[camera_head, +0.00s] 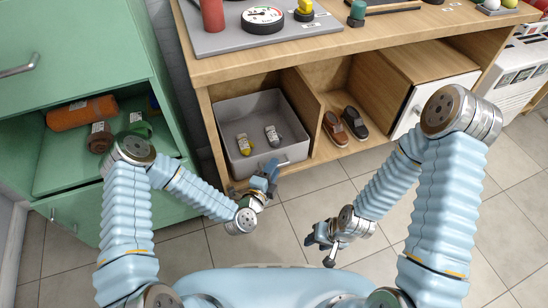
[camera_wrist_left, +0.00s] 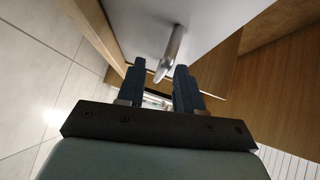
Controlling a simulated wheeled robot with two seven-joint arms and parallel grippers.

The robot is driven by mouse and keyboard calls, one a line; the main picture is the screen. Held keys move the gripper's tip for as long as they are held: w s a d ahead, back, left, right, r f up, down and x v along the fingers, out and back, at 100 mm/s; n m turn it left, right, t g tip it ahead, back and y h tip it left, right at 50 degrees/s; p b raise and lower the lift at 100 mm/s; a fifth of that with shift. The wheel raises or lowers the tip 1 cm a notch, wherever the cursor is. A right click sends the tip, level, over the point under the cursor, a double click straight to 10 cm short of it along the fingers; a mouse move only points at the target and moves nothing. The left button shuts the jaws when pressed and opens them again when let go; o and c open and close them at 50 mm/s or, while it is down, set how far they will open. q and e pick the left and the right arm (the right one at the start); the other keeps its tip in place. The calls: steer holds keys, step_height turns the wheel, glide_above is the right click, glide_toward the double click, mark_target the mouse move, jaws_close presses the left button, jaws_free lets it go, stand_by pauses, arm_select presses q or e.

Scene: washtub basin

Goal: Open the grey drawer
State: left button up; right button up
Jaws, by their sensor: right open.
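The grey drawer (camera_head: 225,139) sits in the left bay of the wooden cabinet, with its interior and two small items, one yellow and one grey, visible from above. Its handle is on the front and also shows in the left wrist view (camera_wrist_left: 171,47). My left gripper (camera_head: 271,169) is at the drawer front by the handle. In the left wrist view its two fingers (camera_wrist_left: 160,72) are apart, with the handle's end between or just beyond the tips; contact cannot be told. My right gripper (camera_head: 318,241) is open and empty, low over the floor, away from the drawer.
A green cabinet (camera_head: 85,45) with an open shelf stands at the left. A pair of shoes (camera_head: 345,126) is in the middle bay, beside a white door (camera_head: 434,98). A worktop (camera_head: 360,40) with tools lies above. The tiled floor (camera_head: 300,215) in front is clear.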

arm_select(q)
steer(key=shift+w, duration=0.15)
arm_select(e)
steer(key=shift+w, duration=0.25)
arm_select(q)
jaws_close()
steer(key=shift+d, duration=0.1)
arm_select(e)
steer(key=shift+s, duration=0.1)
